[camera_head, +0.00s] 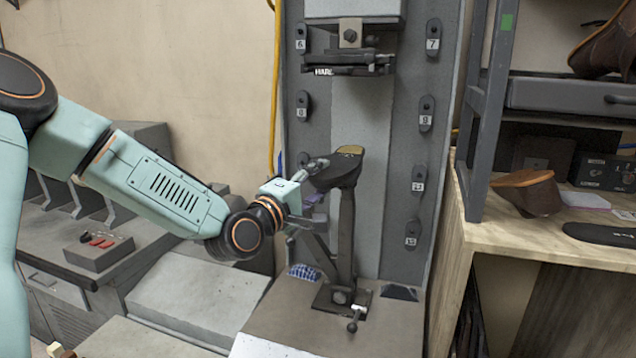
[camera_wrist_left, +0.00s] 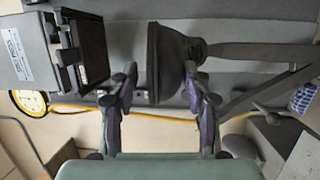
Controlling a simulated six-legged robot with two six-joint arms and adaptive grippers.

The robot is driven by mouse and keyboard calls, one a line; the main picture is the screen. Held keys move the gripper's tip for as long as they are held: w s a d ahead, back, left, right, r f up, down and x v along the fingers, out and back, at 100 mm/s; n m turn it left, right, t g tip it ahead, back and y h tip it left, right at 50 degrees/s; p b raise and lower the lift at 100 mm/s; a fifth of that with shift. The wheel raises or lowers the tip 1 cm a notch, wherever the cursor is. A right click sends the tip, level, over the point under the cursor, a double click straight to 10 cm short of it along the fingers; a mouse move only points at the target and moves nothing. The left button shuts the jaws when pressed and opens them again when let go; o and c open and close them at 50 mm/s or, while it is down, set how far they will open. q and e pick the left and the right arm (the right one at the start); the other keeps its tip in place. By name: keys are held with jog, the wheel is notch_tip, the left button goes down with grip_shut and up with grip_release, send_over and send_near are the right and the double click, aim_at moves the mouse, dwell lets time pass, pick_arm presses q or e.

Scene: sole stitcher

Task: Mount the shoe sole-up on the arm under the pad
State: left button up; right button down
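A dark foot-shaped piece (camera_head: 337,172) with a tan patch on its flat upward face sits on top of the upright arm (camera_head: 346,235). I cannot tell whether it is a shoe or the arm's own form. The pad (camera_head: 350,66) hangs above it, with a clear gap between. My left gripper (camera_head: 314,190) is at the left side of the piece. In the left wrist view, its two fingers (camera_wrist_left: 160,85) are spread, with the dark piece (camera_wrist_left: 165,62) just beyond and partly between the tips. Contact cannot be told. My right gripper is not in view.
A brown shoe with a tan sole facing up (camera_head: 528,192) stands on the wooden bench (camera_head: 560,236) at right, beside a dark loose sole (camera_head: 600,234). A brown boot (camera_head: 605,45) stands on the shelf above. A clamp handle (camera_head: 355,318) stands at the arm's foot.

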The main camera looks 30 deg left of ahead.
pick_arm(q)
jog(key=shift+o, duration=1.1)
notch_tip(320, 180, up, 10)
jog(key=shift+r, duration=0.1)
jog(key=shift+f+b, duration=1.65)
jog(key=shift+f, duration=0.05)
